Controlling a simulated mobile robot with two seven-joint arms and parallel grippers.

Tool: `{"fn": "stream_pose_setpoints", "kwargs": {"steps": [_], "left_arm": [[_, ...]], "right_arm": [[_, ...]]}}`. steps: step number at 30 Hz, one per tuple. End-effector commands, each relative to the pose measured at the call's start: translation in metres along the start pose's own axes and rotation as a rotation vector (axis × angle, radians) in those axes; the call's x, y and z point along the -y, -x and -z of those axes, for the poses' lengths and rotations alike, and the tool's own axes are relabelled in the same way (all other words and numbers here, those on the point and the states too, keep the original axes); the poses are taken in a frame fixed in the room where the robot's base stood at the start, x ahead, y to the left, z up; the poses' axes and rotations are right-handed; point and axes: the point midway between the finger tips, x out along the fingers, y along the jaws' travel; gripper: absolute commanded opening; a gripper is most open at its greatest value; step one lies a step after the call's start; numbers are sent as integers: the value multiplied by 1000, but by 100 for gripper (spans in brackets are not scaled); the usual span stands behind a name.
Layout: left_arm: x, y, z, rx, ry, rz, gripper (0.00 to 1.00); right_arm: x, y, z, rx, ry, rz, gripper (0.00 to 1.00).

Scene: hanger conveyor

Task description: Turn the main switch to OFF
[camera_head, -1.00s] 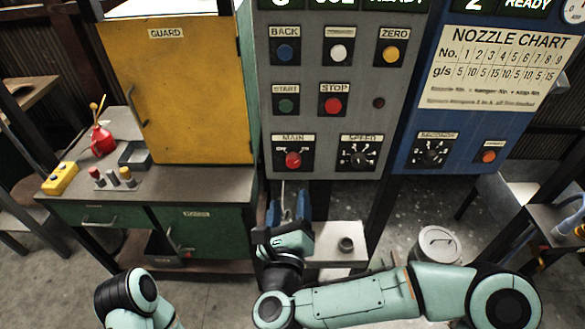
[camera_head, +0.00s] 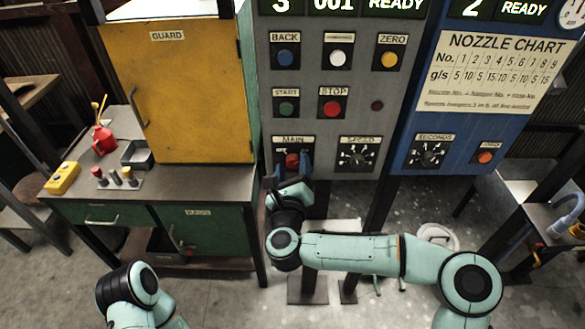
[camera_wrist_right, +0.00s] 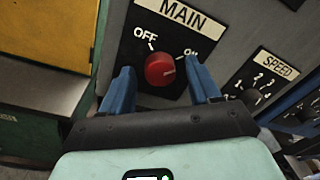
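The red main switch knob (camera_wrist_right: 160,70) sits on a black plate labelled MAIN on the grey panel, with OFF at upper left and ON at right. Its pale mark points right, towards ON. It also shows in the head view (camera_head: 292,160). My right gripper (camera_head: 291,174) is open in front of the knob. In the right wrist view its blue fingers (camera_wrist_right: 160,66) stand on the left and right of the knob, with gaps to it; whether the tips reach its depth I cannot tell. Only part of my left arm shows at lower left; its gripper is out of view.
The SPEED dial (camera_head: 358,155) is right of the switch. The STOP button (camera_head: 332,108) and START button (camera_head: 286,108) are above. A yellow guard cabinet (camera_head: 180,95) stands left, over a workbench (camera_head: 190,182). A blue nozzle panel (camera_head: 425,110) is at right.

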Motion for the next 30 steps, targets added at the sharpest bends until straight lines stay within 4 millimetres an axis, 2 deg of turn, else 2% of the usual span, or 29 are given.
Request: {"fn": "stream_pose_setpoints", "kwargs": {"steps": [1,3,5,17,30], "left_arm": [[0,0,0,0,0,0,0],[0,0,0,0,0,0,0],[0,0,0,0,0,0,0],[2,-5,0,2,1,1,0],[8,-26,4,-6,1,-1,0]], "right_arm": [[0,0,0,0,0,0,46],[0,0,0,0,0,0,23],[0,0,0,0,0,0,6],[0,1,0,4,59,4,6],[0,1,1,22,403,19,6]]}}
